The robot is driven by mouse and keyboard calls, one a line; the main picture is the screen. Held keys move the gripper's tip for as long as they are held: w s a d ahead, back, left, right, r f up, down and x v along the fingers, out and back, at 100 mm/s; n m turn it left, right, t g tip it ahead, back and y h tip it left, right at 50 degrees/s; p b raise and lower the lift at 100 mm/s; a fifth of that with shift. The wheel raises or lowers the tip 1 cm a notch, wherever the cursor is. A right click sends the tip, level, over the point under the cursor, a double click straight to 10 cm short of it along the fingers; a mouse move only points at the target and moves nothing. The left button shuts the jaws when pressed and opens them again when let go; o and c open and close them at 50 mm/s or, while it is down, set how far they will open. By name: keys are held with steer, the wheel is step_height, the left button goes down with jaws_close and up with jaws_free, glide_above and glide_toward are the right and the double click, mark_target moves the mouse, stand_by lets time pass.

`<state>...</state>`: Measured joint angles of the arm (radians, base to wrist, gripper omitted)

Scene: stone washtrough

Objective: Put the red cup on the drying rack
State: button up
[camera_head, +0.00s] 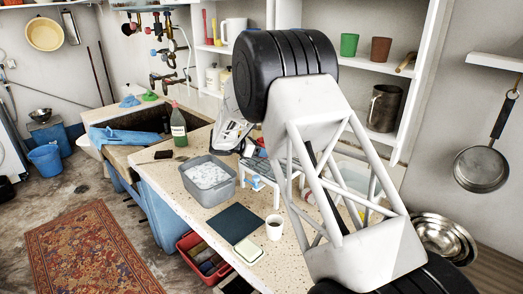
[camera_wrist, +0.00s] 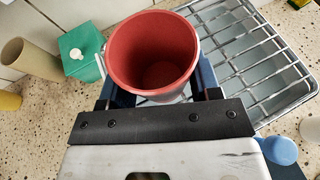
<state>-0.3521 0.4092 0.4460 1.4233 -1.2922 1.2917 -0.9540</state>
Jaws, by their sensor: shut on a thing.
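In the wrist view the red cup (camera_wrist: 152,50) stands between the dark blue fingers of my gripper (camera_wrist: 156,84), its open mouth towards the camera. The gripper is shut on it. The cup is empty inside; its lower outside is mostly hidden. The metal wire drying rack (camera_wrist: 250,48) lies just right of the cup in the wrist view. The cup covers part of the rack's left side; I cannot tell how high the cup is above the counter.
A green box (camera_wrist: 80,50) and a beige cylinder (camera_wrist: 30,58) stand left of the cup. A blue round thing (camera_wrist: 280,151) is at lower right. In the head view, a grey basin (camera_head: 210,195), white mug (camera_head: 274,228) and green bottle (camera_head: 178,128) stand on the counter.

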steer(key=shift+f, duration=0.1)
steer(key=o, duration=1)
steer(key=v, duration=1.2)
steer(key=shift+r, duration=0.2)
steer(key=shift+w, duration=0.1)
